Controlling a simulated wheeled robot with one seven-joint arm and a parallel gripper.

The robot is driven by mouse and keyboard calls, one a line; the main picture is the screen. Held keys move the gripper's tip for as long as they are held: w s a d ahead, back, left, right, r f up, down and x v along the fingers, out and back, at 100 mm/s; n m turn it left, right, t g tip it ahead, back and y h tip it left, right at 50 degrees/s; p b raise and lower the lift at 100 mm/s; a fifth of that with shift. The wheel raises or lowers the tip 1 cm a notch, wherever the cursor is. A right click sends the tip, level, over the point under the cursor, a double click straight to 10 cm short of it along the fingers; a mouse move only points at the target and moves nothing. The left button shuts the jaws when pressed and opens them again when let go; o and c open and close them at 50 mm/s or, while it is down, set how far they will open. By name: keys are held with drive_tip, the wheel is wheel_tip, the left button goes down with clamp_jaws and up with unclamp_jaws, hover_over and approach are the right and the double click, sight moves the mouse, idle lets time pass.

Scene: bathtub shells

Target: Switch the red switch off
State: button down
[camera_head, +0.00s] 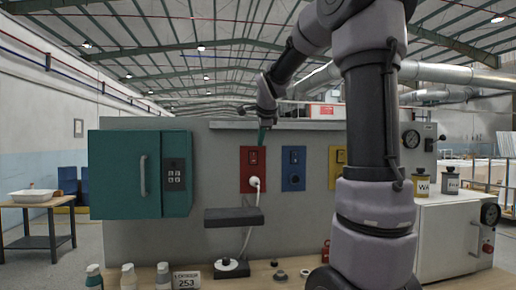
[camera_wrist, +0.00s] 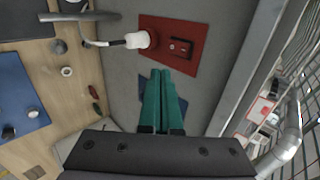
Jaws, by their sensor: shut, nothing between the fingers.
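The red switch plate (camera_head: 252,182) is on the upright grey panel, left of a blue plate (camera_head: 293,169) and a yellow plate (camera_head: 336,160). A white plug with a cable sits in its lower part. In the wrist view the red plate (camera_wrist: 172,45) shows its dark switch (camera_wrist: 181,46) and the white plug (camera_wrist: 137,40).
A small dark shelf (camera_head: 234,217) juts out below the red plate. A teal cabinet (camera_head: 125,174) is mounted at left. A grey ledge (camera_head: 278,125) runs above the plates. Bottles (camera_head: 128,277) and small parts stand on the wooden bench below. A white oven-like box (camera_head: 446,240) is at right.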

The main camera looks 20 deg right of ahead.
sight(255, 158)
drive_tip(key=x, duration=0.7)
drive_tip(key=w+r+x, duration=0.1)
drive_tip(key=x, duration=0.3)
drive_tip(key=shift+s+d, duration=0.1)
drive_tip(key=shift+d, duration=0.1)
drive_tip(key=shift+w+d+f, duration=0.1)
drive_tip(key=shift+w, duration=0.65)
drive_tip(key=shift+w+f, duration=0.1)
drive_tip(key=shift+w, duration=0.05)
drive_tip(key=shift+r, duration=0.95)
